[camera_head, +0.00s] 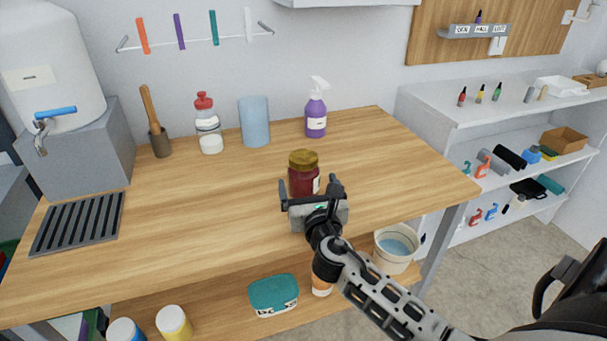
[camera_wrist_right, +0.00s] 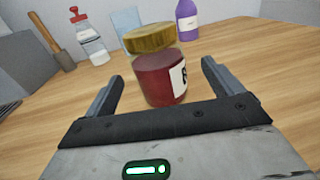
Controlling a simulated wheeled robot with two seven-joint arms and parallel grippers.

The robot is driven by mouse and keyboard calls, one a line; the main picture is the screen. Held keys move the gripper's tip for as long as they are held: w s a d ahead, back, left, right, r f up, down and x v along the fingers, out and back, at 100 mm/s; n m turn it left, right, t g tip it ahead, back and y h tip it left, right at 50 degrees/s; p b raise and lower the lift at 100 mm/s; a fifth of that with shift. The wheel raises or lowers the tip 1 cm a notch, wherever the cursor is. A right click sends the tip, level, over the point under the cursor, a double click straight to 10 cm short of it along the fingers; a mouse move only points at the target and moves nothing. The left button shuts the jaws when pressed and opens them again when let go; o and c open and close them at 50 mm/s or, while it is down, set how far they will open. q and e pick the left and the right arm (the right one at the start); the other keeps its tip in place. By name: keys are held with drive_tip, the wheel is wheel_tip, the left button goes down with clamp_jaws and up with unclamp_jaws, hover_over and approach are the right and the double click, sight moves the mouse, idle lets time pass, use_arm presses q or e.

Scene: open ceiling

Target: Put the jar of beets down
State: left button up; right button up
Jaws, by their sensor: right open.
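The jar of beets (camera_head: 303,176) stands upright on the wooden table (camera_head: 220,210). It has dark red contents, a gold lid and a pale label on its right side. In the right wrist view the jar (camera_wrist_right: 158,75) stands just ahead, between the lines of the two fingers. My right gripper (camera_head: 308,188) is open, with its fingers apart on either side of the jar's near side. In the wrist view a gap shows between each finger and the jar. The jar's lower part is partly hidden by the gripper in the head view. My left gripper is out of view.
A dark slotted tray (camera_head: 80,223) lies at left. The table is clear around the jar.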

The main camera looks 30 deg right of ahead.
drive_tip(key=x, duration=0.4)
drive_tip(key=shift+w+f, duration=0.15)
drive_tip(key=shift+w, duration=0.25)
